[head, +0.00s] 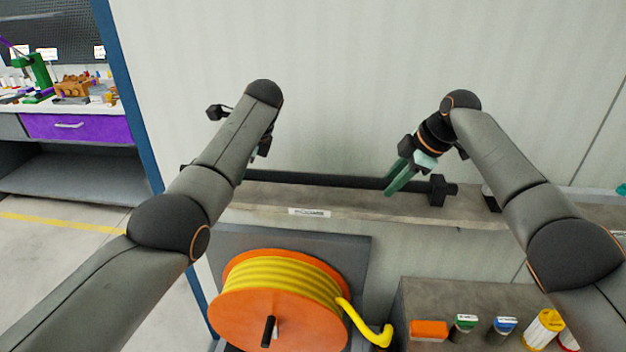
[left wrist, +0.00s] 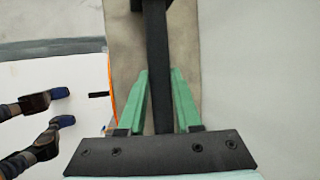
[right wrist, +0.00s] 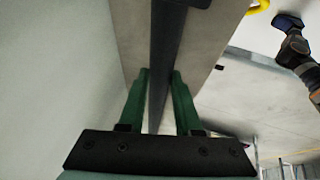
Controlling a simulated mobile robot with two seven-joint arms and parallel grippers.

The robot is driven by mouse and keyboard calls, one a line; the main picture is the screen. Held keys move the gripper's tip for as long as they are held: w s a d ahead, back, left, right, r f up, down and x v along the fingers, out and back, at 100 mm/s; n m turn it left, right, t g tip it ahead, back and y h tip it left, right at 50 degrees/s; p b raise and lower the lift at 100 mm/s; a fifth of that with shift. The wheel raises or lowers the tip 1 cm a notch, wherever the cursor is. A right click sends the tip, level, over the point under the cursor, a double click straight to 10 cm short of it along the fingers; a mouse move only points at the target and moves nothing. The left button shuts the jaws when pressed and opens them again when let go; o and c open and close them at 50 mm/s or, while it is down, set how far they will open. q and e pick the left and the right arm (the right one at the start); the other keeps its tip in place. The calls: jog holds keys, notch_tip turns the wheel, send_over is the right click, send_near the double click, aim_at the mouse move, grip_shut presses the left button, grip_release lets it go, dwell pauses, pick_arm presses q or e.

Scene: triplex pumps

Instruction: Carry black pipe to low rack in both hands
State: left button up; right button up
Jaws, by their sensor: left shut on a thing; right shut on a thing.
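The black pipe (head: 330,181) lies lengthwise along a narrow grey shelf (head: 362,206) against the wall in the head view. A thick black end fitting (head: 438,190) shows at its right end. My right gripper (head: 393,184) is shut on the pipe near that right end. In the right wrist view the pipe (right wrist: 165,60) runs between the green fingers (right wrist: 160,95). My left gripper is mostly hidden behind its own arm in the head view. In the left wrist view its green fingers (left wrist: 160,95) stand on both sides of the pipe (left wrist: 155,50).
An orange reel (head: 280,308) of yellow hose stands below the shelf. A grey box top (head: 420,300) at lower right carries an orange block (head: 429,330) and several small containers. A workbench with a purple drawer (head: 68,126) is at far left.

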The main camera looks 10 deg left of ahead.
pick_arm(q)
grip_shut()
pick_arm(e)
grip_shut()
dwell(0.4)
